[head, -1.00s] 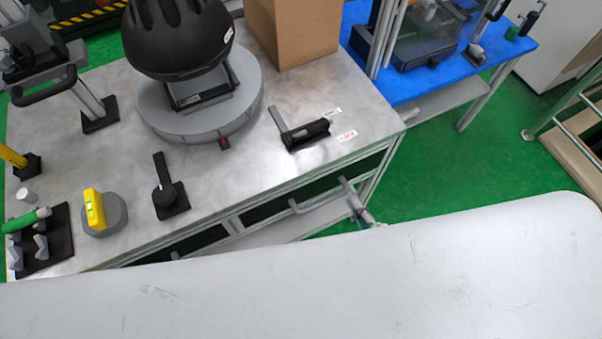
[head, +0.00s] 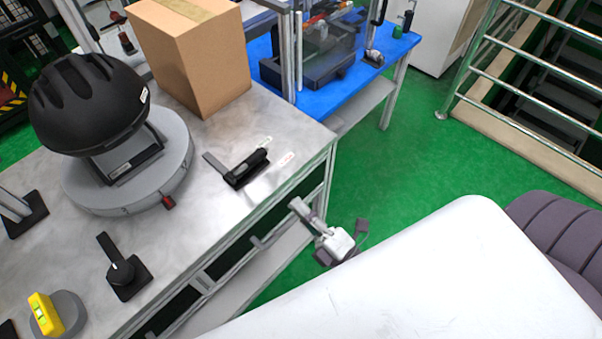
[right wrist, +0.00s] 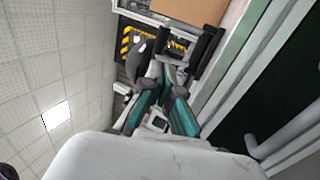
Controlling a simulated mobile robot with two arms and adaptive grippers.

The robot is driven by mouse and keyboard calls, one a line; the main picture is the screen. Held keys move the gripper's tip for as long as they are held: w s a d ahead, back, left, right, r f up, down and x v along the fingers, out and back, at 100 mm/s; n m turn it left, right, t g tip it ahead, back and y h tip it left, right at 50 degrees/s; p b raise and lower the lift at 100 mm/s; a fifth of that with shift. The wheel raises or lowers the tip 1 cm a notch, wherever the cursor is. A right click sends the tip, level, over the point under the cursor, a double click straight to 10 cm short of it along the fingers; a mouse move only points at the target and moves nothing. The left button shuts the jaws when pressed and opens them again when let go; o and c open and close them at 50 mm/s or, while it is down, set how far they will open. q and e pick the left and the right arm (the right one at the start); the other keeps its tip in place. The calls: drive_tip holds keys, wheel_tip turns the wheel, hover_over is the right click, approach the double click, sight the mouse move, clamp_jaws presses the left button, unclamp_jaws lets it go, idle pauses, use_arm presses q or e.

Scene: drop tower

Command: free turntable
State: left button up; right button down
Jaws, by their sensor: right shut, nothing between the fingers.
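The grey round turntable (head: 100,198) is on the metal bench, with a black domed shell (head: 88,102) tilted on a cradle on top. A small red block (head: 168,202) is at its rim. Right of it, a black latch (head: 246,168) with a flat grey arm (head: 215,164) lies on the bench top, the arm pointing toward the turntable and apart from it. My right gripper (head: 300,207) is shut and empty, beside the bench's front edge, apart from the latch. Its teal-padded fingers (right wrist: 162,98) show in the right wrist view. My left gripper is out of view.
A cardboard box (head: 195,60) stands behind the latch. A black lever on a plate (head: 122,275) and a yellow level (head: 45,314) are at the front left. A blue table (head: 335,85) is beyond. Two small labels lie beside the latch.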

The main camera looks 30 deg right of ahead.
sight(251, 162)
drive_tip(key=p+x, duration=0.1)
drive_tip(key=x, duration=0.9)
drive_tip(key=shift+w+a+r+p, duration=0.1)
drive_tip(key=shift+w+a+p, duration=0.05)
drive_tip(key=shift+w+p, duration=0.2)
